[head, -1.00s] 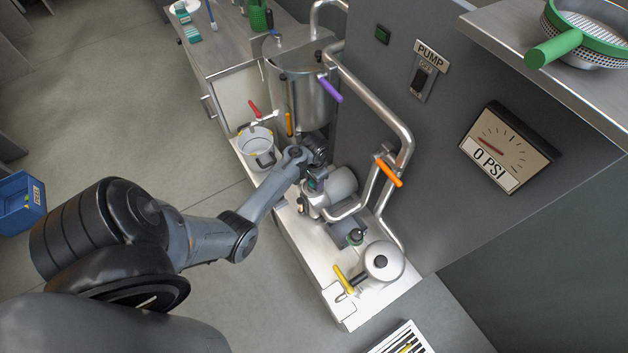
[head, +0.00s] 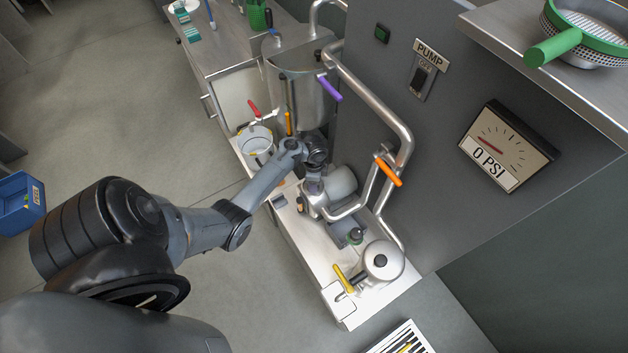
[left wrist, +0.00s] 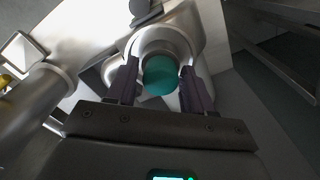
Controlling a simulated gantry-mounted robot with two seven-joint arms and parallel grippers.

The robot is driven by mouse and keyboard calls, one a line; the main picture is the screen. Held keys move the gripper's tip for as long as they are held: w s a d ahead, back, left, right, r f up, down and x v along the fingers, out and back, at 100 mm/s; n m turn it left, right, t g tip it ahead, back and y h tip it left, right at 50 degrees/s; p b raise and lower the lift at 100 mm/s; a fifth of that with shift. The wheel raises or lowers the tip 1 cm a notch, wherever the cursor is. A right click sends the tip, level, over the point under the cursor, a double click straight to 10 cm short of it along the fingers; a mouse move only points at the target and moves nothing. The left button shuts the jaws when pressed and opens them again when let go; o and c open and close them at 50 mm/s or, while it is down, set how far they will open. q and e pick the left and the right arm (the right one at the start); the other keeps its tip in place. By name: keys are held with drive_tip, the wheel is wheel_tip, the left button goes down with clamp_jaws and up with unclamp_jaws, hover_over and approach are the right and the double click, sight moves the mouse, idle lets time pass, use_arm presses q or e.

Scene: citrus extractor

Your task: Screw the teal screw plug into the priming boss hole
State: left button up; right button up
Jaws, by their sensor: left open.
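The teal screw plug (left wrist: 160,75) shows in the left wrist view as a round teal cap at the mouth of a metal boss (left wrist: 165,42) on the pump body. How deep it sits in the hole cannot be told. My left gripper (left wrist: 159,70) is open, with one dark finger on each side of the plug; small gaps seem to show between the fingers and the plug. In the head view my left gripper (head: 312,190) points down at the pump (head: 340,183), and hides the plug. My right gripper is not in view.
A bent pipe with an orange-handled valve (head: 388,172) stands right of the pump. A lidded round housing (head: 383,262) with a yellow handle is at the front. A pot (head: 256,146) and steel tank (head: 303,98) stand behind. The gauge (head: 507,148) reads 0 PSI.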

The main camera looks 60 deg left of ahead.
use_arm(q)
drive_tip(key=n, duration=0.5)
drive_tip(key=shift+n, duration=0.3)
drive_tip(key=n, duration=0.6)
drive_tip(key=shift+a, duration=0.1)
drive_tip(key=shift+c, duration=0.2)
drive_tip(key=c, duration=0.5)
drive_tip(key=m, duration=0.6)
drive_tip(key=shift+c, duration=0.3)
drive_tip(key=m, duration=0.5)
drive_tip(key=shift+m, duration=0.4)
drive_tip(key=o, duration=1.1)
drive_tip(key=shift+c, duration=0.2)
